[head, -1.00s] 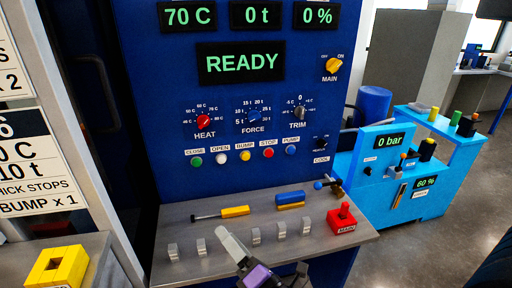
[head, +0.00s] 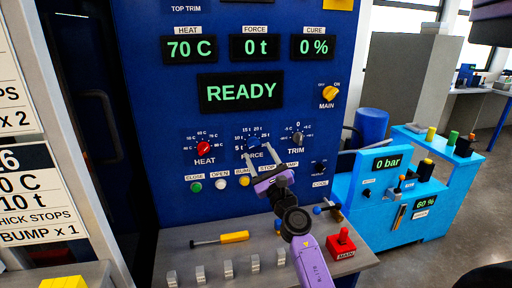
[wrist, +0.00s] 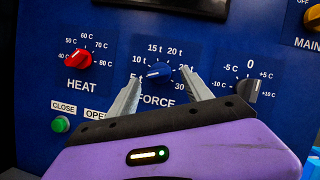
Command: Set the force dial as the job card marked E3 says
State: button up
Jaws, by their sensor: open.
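The force dial (head: 254,144) is a blue knob on the dark blue panel, with a scale marked in tonnes. It shows closer in the wrist view (wrist: 159,71); I cannot tell its exact setting. My gripper (head: 265,154) is open in front of the panel. In the wrist view its fingertips (wrist: 159,77) lie either side of the dial, and I see no contact. The force display (head: 255,47) reads 0 t. A job card (head: 42,195) at the left edge is cut off; it shows a 6, "10 t" and "BUMP x 1". No E3 mark is visible.
The red heat knob (head: 204,148) and dark trim knob (head: 297,138) flank the dial. Push buttons, including a green one (head: 196,187), sit below. The shelf holds a yellow-handled tool (head: 233,237), several grey blocks and a red switch box (head: 341,243).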

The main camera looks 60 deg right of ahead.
aim_at(253, 144)
jog(key=x, duration=0.3)
jog(key=shift+w+d, duration=0.1)
grip_shut()
